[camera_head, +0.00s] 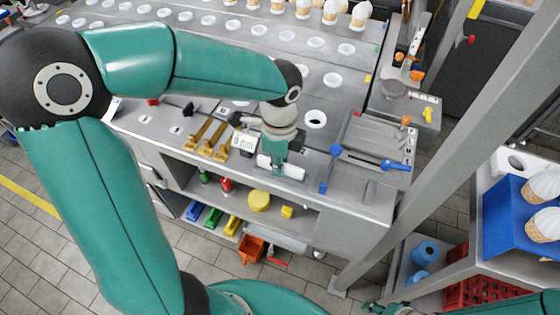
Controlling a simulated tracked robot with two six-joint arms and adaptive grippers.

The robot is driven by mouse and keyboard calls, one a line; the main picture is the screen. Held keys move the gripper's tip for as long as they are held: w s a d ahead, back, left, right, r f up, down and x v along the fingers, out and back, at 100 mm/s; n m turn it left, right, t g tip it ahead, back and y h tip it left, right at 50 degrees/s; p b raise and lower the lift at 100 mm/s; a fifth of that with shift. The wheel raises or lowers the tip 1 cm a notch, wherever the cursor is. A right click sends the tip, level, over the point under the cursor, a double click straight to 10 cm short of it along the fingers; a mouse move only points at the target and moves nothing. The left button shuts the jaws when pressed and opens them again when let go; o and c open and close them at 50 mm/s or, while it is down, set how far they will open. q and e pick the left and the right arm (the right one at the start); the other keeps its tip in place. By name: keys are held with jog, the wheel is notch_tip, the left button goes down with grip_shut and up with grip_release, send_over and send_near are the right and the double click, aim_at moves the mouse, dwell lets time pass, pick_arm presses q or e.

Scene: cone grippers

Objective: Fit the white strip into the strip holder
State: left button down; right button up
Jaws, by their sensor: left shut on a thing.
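My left gripper (272,156) reaches down over the front part of the steel worktop. It is shut on the white strip (291,171), a short pale bar at its fingertips, low over or touching the worktop's front edge. The fingers hide part of the strip. I cannot clearly make out the strip holder, nor whether the strip is seated in anything. A small teal and dark piece at the bottom edge, right of centre, seems to be part of my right gripper (378,307); its jaws cannot be read.
Brass-coloured pieces (205,136) stand left of the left gripper. A blue-handled rod device (365,163) is at its right. Rows of round holes and several cones (330,12) lie behind. A shelf below holds coloured items. A slanted grey post (440,130) and a blue cone tray (500,228) stand at the right.

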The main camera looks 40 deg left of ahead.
pick_arm(q)
jog(key=shift+f, duration=0.3)
jog(key=c, duration=1.1)
grip_release()
jog(key=shift+c, duration=0.2)
jog(key=shift+r, duration=0.1)
notch_tip(320, 180, up, 12)
